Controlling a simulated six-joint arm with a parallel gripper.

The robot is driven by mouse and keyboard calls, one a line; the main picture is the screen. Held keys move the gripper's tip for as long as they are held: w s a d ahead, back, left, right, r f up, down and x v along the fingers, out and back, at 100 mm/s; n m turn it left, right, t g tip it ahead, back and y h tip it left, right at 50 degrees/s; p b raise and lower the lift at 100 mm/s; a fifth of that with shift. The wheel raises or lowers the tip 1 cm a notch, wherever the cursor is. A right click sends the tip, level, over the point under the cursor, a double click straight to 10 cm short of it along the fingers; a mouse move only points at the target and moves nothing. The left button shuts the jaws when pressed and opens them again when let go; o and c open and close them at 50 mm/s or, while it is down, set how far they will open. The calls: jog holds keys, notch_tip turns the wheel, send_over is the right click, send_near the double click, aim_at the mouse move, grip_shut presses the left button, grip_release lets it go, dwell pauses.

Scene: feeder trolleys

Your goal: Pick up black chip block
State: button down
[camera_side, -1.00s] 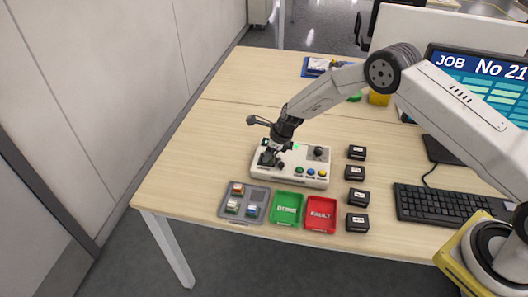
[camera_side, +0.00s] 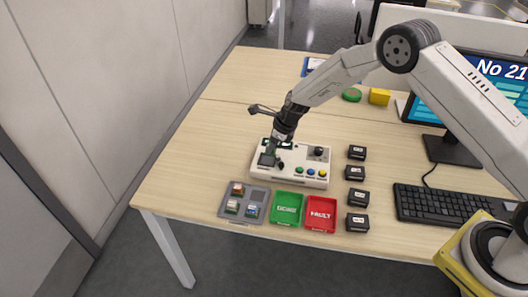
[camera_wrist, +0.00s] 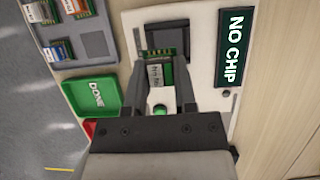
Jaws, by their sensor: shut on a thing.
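My gripper (camera_wrist: 163,84) is shut on a small chip block (camera_wrist: 158,72) with a green, contact-lined edge and a pale label; its body colour is hard to tell. The block is in front of a dark square socket (camera_wrist: 178,36) on the pale test console (camera_wrist: 205,25). The console's display (camera_wrist: 234,46) reads "NO CHIP". In the side view my gripper (camera_side: 273,147) is over the left part of the console (camera_side: 315,157), and the held block is too small to make out.
A grey tray (camera_side: 264,205) holds several-coloured chip blocks, with its back-right slot empty. A green DONE tray (camera_side: 287,199) and red FAULT tray (camera_side: 321,203) lie beside it. Several black boxes (camera_side: 356,173) line the console's right, near a keyboard (camera_side: 440,203).

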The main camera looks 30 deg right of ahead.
jog(key=s+d+r, duration=0.1)
jog(key=s+r, duration=0.7)
jog(key=s, duration=0.4)
jog(key=shift+s+d+r, duration=0.15)
jog(key=shift+s+d, duration=0.05)
jog(key=shift+s, duration=0.1)
dwell(0.5)
